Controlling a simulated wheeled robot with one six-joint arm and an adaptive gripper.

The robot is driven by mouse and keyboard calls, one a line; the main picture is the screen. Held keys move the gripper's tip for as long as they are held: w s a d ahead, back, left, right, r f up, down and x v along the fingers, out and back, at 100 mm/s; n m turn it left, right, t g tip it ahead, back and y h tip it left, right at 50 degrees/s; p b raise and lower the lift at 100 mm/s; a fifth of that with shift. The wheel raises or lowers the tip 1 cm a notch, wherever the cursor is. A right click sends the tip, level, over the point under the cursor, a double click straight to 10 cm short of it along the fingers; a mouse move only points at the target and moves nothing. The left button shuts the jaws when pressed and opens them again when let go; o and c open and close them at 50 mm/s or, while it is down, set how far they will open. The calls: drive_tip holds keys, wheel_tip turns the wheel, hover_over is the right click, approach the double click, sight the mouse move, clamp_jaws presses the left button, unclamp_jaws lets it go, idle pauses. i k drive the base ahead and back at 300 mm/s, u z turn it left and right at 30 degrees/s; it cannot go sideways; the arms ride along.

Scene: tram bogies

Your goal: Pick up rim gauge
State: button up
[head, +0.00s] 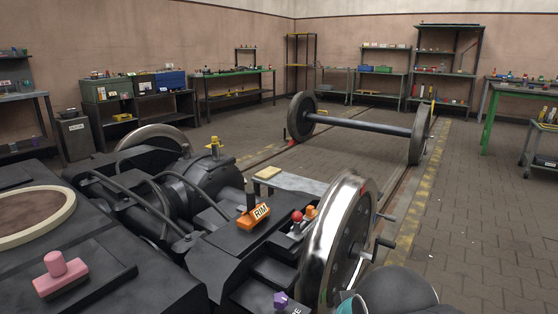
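The rim gauge (254,217) is an orange piece with a white label reading RIM. It rests on a dark flat part of the near bogie (222,240), left of the shiny wheel (325,230). A dark upright piece rises just behind it; I cannot tell whether it belongs to the gauge. My gripper does not show in the head view. A dark rounded shape with a teal part at the bottom edge may be part of my arm.
A red-topped knob (297,217) and an orange piece (311,211) stand close right of the gauge. A pink-handled block (60,275) lies front left. A purple piece (280,299) lies near the bottom. A wheelset (360,125) stands behind. Paved floor is clear at right.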

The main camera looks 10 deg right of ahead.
sight(252, 214)
drive_tip(key=z, duration=1.85)
drive_tip(key=i, duration=1.4)
drive_tip(key=u, duration=3.45)
drive_tip(key=i, duration=0.5)
drive_tip(key=z, duration=0.1)
